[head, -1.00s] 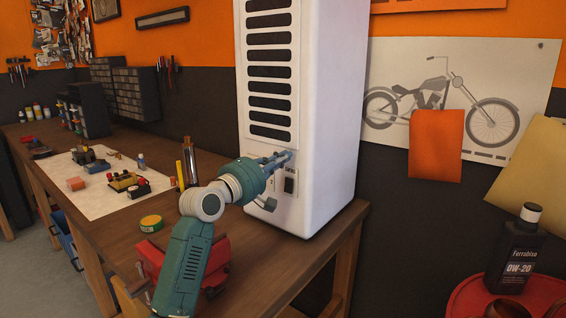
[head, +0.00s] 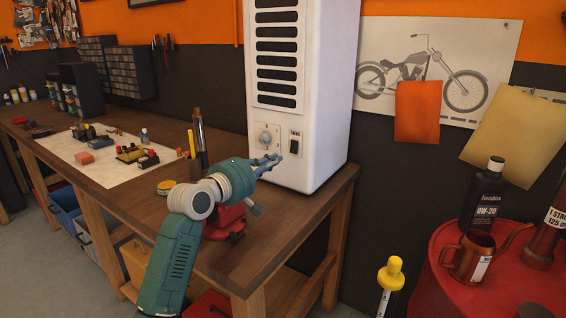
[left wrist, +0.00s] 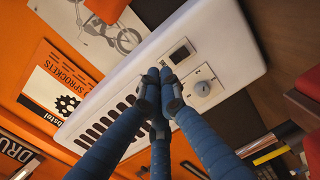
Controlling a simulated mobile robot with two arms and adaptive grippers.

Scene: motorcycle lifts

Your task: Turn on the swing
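A tall white vented unit (head: 322,100) stands on the wooden bench. Its lower front has a round dial (head: 266,138) and, to the right of it, a black rocker switch (head: 294,142) with a small label above that is too small to read surely. My left gripper (head: 272,161) is just below and in front of this panel. In the left wrist view its blue fingers (left wrist: 160,88) meet at the tips with nothing between them, beside the dial (left wrist: 203,88) and the switch (left wrist: 181,53). I cannot tell which way the switch is set. My right gripper is out of view.
The bench (head: 125,190) holds a pale mat (head: 95,168) with small parts, and upright tools by the unit. A red object (head: 222,222) is partly behind my left arm. At right a red drum (head: 435,285) carries a copper can (head: 470,258) and bottles.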

